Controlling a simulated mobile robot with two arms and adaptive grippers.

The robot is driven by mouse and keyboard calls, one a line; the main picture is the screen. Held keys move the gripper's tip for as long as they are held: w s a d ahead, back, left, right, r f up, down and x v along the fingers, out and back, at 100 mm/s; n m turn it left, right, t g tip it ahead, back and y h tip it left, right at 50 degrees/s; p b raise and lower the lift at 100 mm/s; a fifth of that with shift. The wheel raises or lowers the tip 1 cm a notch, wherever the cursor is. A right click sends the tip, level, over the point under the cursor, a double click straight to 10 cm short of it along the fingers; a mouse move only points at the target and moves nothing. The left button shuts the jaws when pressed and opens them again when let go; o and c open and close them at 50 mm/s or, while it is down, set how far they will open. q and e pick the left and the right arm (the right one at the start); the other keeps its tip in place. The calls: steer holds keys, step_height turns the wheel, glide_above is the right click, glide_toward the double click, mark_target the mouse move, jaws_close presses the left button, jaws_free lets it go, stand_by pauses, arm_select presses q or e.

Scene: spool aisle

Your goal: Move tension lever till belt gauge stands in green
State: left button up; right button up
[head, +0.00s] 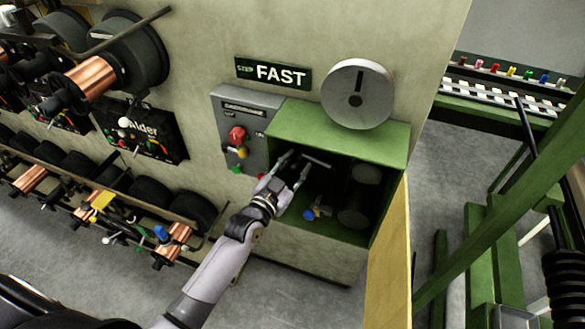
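An open green cabinet (335,133) stands against the wall, its inside dark. A thin pale bar (317,160), perhaps the tension lever, shows just inside its upper opening. My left gripper (297,161) reaches in from the lower left with its fingers apart, close to the bar's left end; I cannot tell whether they touch it. A blue knob (310,214) and dark rollers (358,205) sit deeper inside. A round grey disc (357,93) with a dark mark stands on top; no green zone or gauge reading can be made out. My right gripper is not in view.
A grey control box (233,110) with a red knob (237,135) adjoins the cabinet's left. A yellowish door panel (390,255) stands open at its right. Spool racks (90,75) line the left, green steps (485,235) the right. Grey floor lies below.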

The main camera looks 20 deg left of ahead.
arm_select(q)
steer(key=s+a, duration=0.2)
steer(key=s, duration=0.9)
steer(key=shift+s+a, duration=0.2)
steer(key=shift+s, duration=0.15)
steer(key=s+a+f+n+g+y+b, duration=0.1)
steer(key=s+f+g, duration=0.25)
steer(key=f, duration=0.95)
steer(key=s+f+g+b, duration=0.2)
steer(key=s+f, duration=0.2)
steer(key=f, duration=0.8)
steer(key=s+a+f+n+g+y+b, duration=0.1)
steer(key=s+f+g, duration=0.25)
steer(key=f, duration=0.95)
steer(key=s+f+g+b, duration=0.1)
steer(key=s+f+g, duration=0.1)
steer(key=s+f, duration=0.4)
steer(key=s+a+f+g+y+b, duration=0.1)
steer(key=s+f+g, duration=0.2)
steer(key=s+f, duration=0.4)
steer(key=s+f+g+b, duration=0.1)
steer(key=s+f, duration=0.6)
steer(key=s, duration=0.8)
steer(key=shift+s+a+n+g, duration=0.3)
steer(key=shift+a+n+g, duration=0.1)
steer(key=shift+g, duration=0.3)
